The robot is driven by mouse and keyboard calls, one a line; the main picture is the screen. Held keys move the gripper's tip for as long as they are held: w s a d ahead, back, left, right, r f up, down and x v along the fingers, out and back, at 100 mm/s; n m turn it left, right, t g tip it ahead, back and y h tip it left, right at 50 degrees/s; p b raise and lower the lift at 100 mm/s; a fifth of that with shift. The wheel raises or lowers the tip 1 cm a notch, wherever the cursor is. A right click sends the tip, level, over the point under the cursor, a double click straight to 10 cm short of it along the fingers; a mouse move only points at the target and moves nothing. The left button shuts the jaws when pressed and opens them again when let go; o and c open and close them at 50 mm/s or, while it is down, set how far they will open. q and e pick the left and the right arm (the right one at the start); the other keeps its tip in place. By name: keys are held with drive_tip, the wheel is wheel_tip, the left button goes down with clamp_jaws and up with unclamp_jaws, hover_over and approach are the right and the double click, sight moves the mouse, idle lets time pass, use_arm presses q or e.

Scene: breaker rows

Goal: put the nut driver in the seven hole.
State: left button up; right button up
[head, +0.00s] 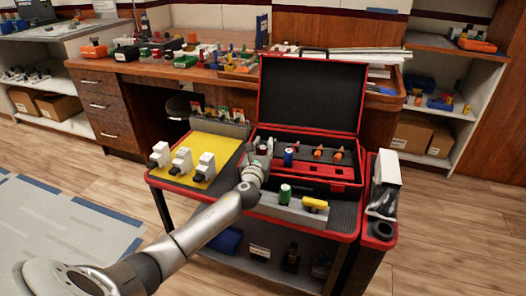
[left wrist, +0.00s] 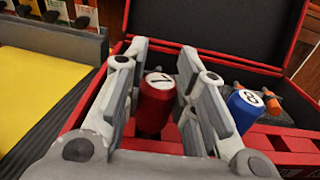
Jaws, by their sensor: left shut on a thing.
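My left gripper (head: 258,160) is over the left part of the open black-and-red tool case (head: 310,95) on the cart. In the left wrist view my left gripper (left wrist: 162,68) is shut on a red handle (left wrist: 155,108). The handle stands about upright, with a white cap bearing a dark mark like a 7 or a 1. Its lower end is hidden, so I cannot tell whether it is in a hole. A blue handle (left wrist: 243,108) with a numbered white cap stands to its right; it also shows in the head view (head: 288,157). No hole label is readable.
A grey rack (head: 300,212) in front holds a green (head: 285,192) and a yellow piece (head: 315,204). White devices (head: 182,160) stand on a yellow mat (head: 214,146) at left. A red-edged bin (head: 379,228) hangs at the cart's right side.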

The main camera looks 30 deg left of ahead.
use_arm(q)
drive_tip(key=shift+f, duration=0.1)
use_arm(e)
drive_tip(key=shift+f, duration=0.1)
use_arm(q)
drive_tip(key=o, duration=1)
drive_tip(key=shift+o, duration=0.2)
drive_tip(key=shift+r, duration=0.25)
drive_tip(key=p+v, duration=0.1)
drive_tip(key=v, duration=0.2)
drive_tip(key=shift+s, duration=0.15)
drive_tip(key=p+v, duration=0.1)
drive_tip(key=v, duration=0.7)
drive_tip(key=shift+s+d+f+p, duration=0.1)
drive_tip(key=shift+s+f+p, duration=0.05)
drive_tip(key=shift+s+p, duration=0.2)
use_arm(e)
drive_tip(key=x, duration=0.4)
drive_tip(key=shift+w+a+f, duration=0.1)
drive_tip(key=shift+w+f, duration=0.05)
drive_tip(key=shift+f, duration=0.1)
